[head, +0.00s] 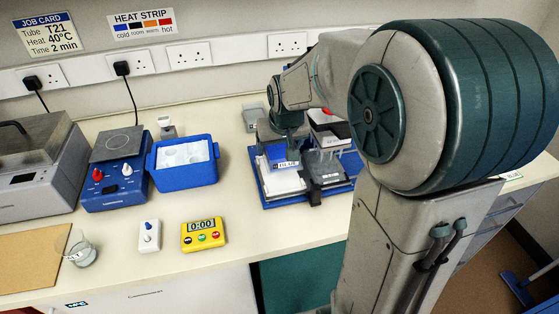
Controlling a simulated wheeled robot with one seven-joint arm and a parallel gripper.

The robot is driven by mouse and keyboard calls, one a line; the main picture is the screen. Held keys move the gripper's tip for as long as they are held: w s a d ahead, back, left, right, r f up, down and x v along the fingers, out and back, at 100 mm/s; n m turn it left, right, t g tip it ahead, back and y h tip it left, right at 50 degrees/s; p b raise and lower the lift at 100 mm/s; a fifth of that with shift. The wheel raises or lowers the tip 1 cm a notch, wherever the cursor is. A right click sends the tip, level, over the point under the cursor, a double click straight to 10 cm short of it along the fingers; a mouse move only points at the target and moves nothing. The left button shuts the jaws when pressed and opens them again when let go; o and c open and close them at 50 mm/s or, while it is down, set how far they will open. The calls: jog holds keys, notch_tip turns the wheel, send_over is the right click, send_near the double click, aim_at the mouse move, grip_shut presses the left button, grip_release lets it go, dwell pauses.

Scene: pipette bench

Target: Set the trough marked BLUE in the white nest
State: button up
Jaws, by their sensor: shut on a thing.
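The trough marked BLUE (286,164) is a blue box with a white label facing the camera. My gripper (282,146) is shut on it from above, and the arm partly hides the grip. The trough is upright, over the back part of the white nest (284,185) on the blue deck. I cannot tell whether its underside touches the nest or is just above it.
A blue ice tub (185,178), a hotplate (117,175) and a yellow timer (203,235) are to the left. The bench in front of the deck is clear.

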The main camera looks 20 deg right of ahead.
aim_at(281, 157)
jog(key=shift+f, duration=2.8)
jog(key=shift+f, duration=0.15)
jog(key=o, duration=1.1)
jog(key=shift+r, duration=0.2)
